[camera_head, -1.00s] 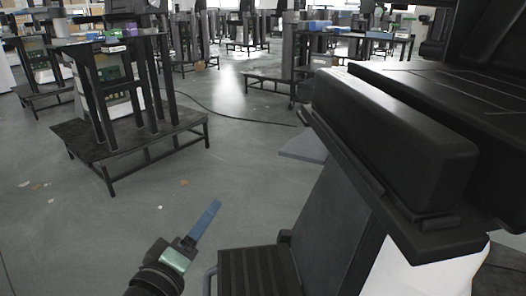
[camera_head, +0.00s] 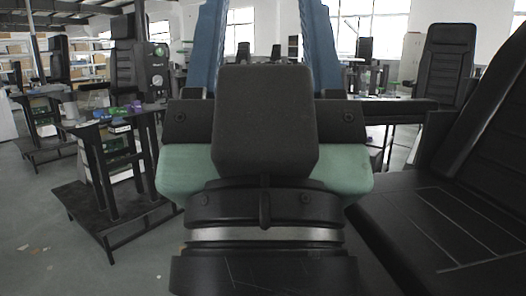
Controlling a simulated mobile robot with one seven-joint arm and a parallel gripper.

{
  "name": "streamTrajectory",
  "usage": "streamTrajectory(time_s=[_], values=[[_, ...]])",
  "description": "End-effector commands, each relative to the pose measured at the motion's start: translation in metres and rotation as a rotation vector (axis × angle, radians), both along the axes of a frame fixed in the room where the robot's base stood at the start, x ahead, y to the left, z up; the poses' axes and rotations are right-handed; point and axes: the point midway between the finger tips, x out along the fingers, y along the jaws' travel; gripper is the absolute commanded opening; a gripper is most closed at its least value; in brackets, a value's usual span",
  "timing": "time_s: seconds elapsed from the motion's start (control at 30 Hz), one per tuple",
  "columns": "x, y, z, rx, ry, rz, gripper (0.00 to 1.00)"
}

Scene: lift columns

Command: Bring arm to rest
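My gripper (camera_head: 265,35) fills the middle of the head view, very close to the camera and pointing upward. Its two blue fingers stand wide apart, with the room's windows showing between them. Nothing is seen between the fingers. Their tips run out of the top of the picture. The black and pale green gripper body and the wrist below it hide much of the middle of the scene.
A black workstation frame (camera_head: 110,180) with small coloured items on top stands at left. A large black padded surface (camera_head: 450,215) lies close at right. A black high-backed seat (camera_head: 446,65) stands behind it. Grey floor shows at lower left.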

Motion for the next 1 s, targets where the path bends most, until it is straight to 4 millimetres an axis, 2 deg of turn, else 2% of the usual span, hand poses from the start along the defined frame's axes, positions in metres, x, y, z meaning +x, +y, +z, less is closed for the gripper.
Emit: streamTrajectory(time_s=[0.03,0.7,0.83,1.0], values=[[0.0,0.0,0.033,-0.001,0.001,0.001,0.57],[0.001,0.001,0.234,-0.002,0.004,0.001,0.57],[0.001,0.001,0.264,-0.002,0.004,0.001,0.57],[0.002,0.001,0.285,-0.001,0.005,0.001,0.57]])
